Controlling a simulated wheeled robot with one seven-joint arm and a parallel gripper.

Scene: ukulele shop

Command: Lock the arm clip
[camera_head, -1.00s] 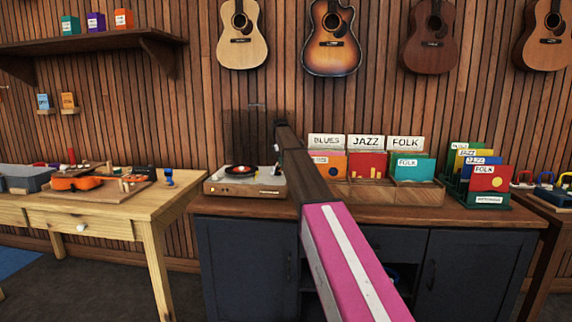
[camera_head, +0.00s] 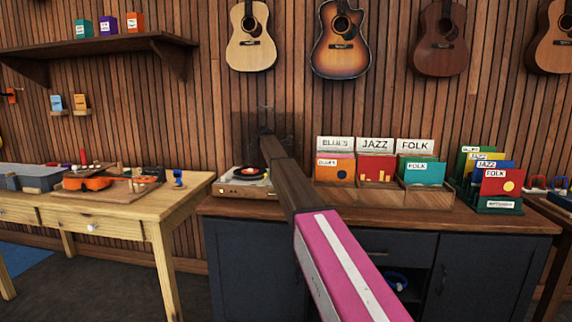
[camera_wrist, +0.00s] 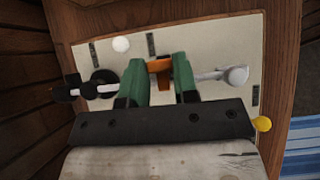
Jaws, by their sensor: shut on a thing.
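The turntable (camera_head: 232,190) sits at the left end of the dark cabinet, with a black record and red label on it; my arm covers its right part. In the wrist view its cream top (camera_wrist: 210,55) fills the middle. The pale tonearm (camera_wrist: 215,75) runs across it, with a dark weight at the left end. My gripper (camera_wrist: 160,75) has green fingers shut on the small orange arm clip (camera_wrist: 160,66), over the tonearm. The fingers hide part of the clip and rod, so I cannot tell whether it is latched.
A white round knob (camera_wrist: 121,44) and a yellow knob (camera_wrist: 262,124) are near the gripper. Record bins (camera_head: 375,190) stand right of my arm. A wooden workbench (camera_head: 120,212) with an orange ukulele body is at the left. Guitars hang on the wall behind.

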